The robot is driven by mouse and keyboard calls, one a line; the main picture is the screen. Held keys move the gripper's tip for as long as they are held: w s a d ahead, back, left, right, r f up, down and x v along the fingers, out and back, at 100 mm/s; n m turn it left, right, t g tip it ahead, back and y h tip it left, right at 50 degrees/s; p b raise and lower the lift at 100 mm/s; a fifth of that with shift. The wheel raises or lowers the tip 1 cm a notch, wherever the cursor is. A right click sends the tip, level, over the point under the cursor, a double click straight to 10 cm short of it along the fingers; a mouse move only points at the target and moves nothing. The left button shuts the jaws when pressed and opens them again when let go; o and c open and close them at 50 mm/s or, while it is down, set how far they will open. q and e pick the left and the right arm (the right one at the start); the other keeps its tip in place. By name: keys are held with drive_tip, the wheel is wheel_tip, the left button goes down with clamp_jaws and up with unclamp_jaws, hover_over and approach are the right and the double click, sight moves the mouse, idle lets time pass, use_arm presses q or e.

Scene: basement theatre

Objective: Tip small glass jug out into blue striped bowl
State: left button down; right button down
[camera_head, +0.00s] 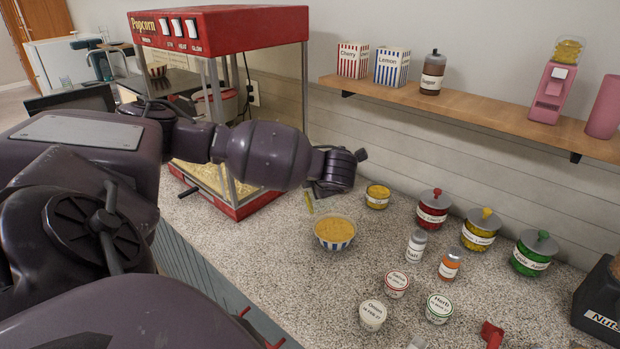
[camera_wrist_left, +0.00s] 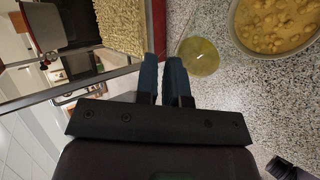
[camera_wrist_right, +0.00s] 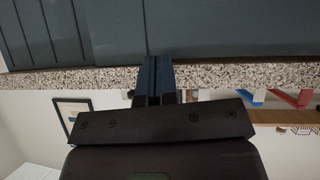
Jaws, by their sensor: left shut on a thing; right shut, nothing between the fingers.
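The blue striped bowl (camera_head: 334,243) stands on the speckled counter, filled with a yellow, lumpy mass. It also shows at the upper right of the left wrist view (camera_wrist_left: 233,30). The small glass jug (camera_head: 309,204) is a see-through yellowish piece, mostly hidden behind my left gripper (camera_head: 316,190). In the left wrist view the jug (camera_wrist_left: 199,56) is at the fingertips (camera_wrist_left: 163,62), beside the bowl's rim. My left gripper is shut on it, above and left of the bowl; its exact tilt is unclear. My right gripper (camera_wrist_right: 159,68) is shut and empty, in front of a dark panel.
The red popcorn machine (camera_head: 225,18) stands close behind my left arm. A small yellow-filled tub (camera_head: 377,202) is right of the bowl. Lidded jars (camera_head: 432,219), shakers (camera_head: 416,246) and white tubs (camera_head: 396,292) crowd the right. Bare counter lies left of the bowl.

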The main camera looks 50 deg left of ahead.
use_arm(q)
drive_tip(key=shift+w+d+m+g+y, duration=0.5)
drive_tip(key=shift+w+d+g+y, duration=0.1)
drive_tip(key=shift+w, duration=0.1)
drive_tip(key=shift+w+d+r+m+g+y, duration=0.1)
drive_tip(key=shift+w+d+m+g+y, duration=0.25)
drive_tip(key=shift+w, duration=0.2)
drive_tip(key=shift+w+d+r+m+g+y, duration=0.1)
drive_tip(key=shift+w+d+m+g+y, duration=0.2)
drive_tip(key=shift+w+d, duration=0.2)
idle(0.4)
drive_tip(key=shift+w+r, duration=0.1)
idle(0.7)
